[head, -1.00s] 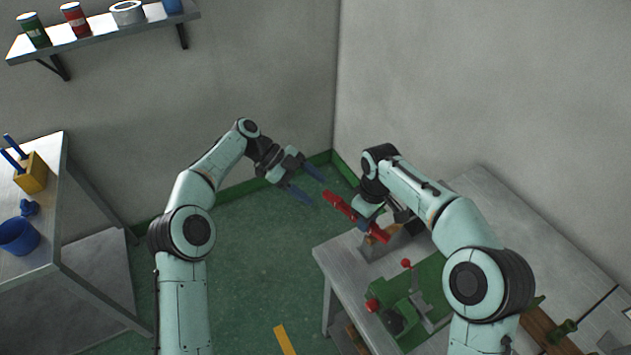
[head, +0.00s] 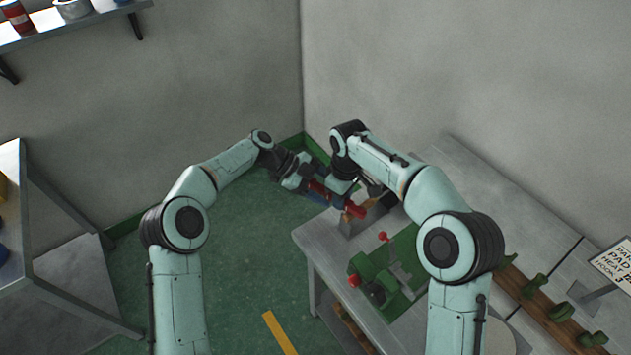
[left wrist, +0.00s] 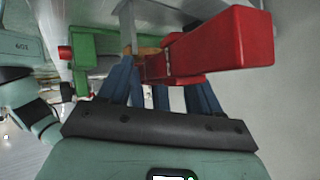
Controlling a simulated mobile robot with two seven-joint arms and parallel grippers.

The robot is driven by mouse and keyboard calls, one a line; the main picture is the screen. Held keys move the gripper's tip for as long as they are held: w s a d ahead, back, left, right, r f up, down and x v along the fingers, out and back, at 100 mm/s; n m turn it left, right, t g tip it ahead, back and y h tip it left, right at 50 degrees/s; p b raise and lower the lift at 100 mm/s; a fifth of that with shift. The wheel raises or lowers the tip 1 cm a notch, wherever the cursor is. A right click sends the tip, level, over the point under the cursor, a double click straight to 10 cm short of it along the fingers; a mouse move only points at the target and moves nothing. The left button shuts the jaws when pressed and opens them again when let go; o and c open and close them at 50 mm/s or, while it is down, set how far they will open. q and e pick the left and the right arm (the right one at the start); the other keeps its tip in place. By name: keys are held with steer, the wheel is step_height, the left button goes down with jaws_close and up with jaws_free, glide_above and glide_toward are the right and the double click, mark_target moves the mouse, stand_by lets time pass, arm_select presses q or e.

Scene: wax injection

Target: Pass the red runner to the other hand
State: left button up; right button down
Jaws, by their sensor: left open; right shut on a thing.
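The runner's middle is partly hidden by the fingers.
A wooden rack with green pieces (head: 535,298) and a sign (head: 612,264) are farther right. A metal table (head: 60,270) is at left. The green floor between is clear.

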arm_select(q)
steer(key=c, duration=1.1)
jaws_close()
arm_select(e)
steer(key=c, duration=0.9)
jaws_free()
steer(key=shift+s, duration=0.1)
arm_select(q)
steer(key=shift+w+r, duration=0.1)
arm_select(e)
step_height(320, 180, up, 12)
steer(key=shift+r, duration=0.1)
